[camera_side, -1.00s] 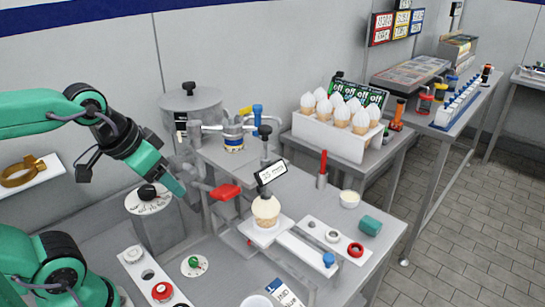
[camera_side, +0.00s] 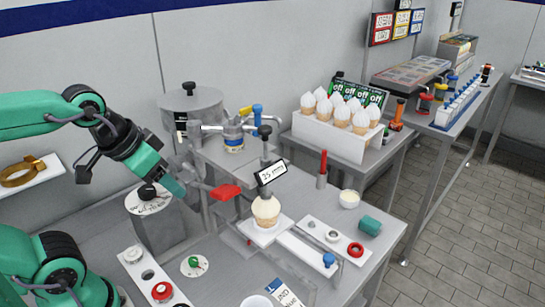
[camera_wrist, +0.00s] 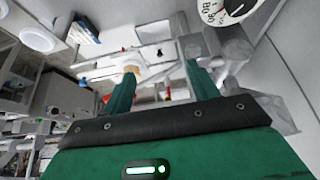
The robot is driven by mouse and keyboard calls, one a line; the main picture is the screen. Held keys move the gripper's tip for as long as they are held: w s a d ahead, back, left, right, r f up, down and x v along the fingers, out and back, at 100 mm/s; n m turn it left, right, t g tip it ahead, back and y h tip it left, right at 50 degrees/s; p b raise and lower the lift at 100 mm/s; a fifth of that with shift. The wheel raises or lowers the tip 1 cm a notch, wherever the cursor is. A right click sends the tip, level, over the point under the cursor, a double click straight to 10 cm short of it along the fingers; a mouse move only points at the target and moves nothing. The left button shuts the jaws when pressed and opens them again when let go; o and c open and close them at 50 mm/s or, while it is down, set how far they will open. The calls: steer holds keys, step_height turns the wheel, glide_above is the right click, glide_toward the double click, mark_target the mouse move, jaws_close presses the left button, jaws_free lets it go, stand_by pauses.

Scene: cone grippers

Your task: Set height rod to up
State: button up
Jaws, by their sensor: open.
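A grey vertical rod with a black knob (camera_side: 264,132) stands at the back of the middle table. A small tilted sign (camera_side: 271,174), apparently marked in mm, is below it; I take this rod for the height rod. A cone with a pale scoop (camera_side: 266,212) stands upright under the sign on a white plate. My gripper (camera_side: 178,188) is left of the rod, in the air near a red handle (camera_side: 225,192), well apart from the rod. In the wrist view my gripper (camera_wrist: 160,85) has its two green fingers spread, with nothing between them held.
A round dial (camera_side: 149,198) on a grey stand is just below my gripper. A grey lidded pot (camera_side: 190,105) with pipes stands behind. A white rack of cones (camera_side: 342,135) is at right. A red-topped rod (camera_side: 322,168) stands right of the cone.

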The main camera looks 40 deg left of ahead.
steer(key=shift+c, duration=1.4)
steer(key=n+g, duration=0.5)
steer(key=n, duration=0.3)
glide_toward(265, 127)
steer(key=shift+s+a+f, duration=0.15)
steer(key=shift+a+f, duration=0.35)
steer(key=shift+w+d+r+n+g, duration=0.3)
steer(key=shift+w+d+n, duration=0.1)
steer(key=shift+d+n, duration=0.1)
steer(key=shift+f, duration=0.1)
steer(key=shift+f, duration=3.8)
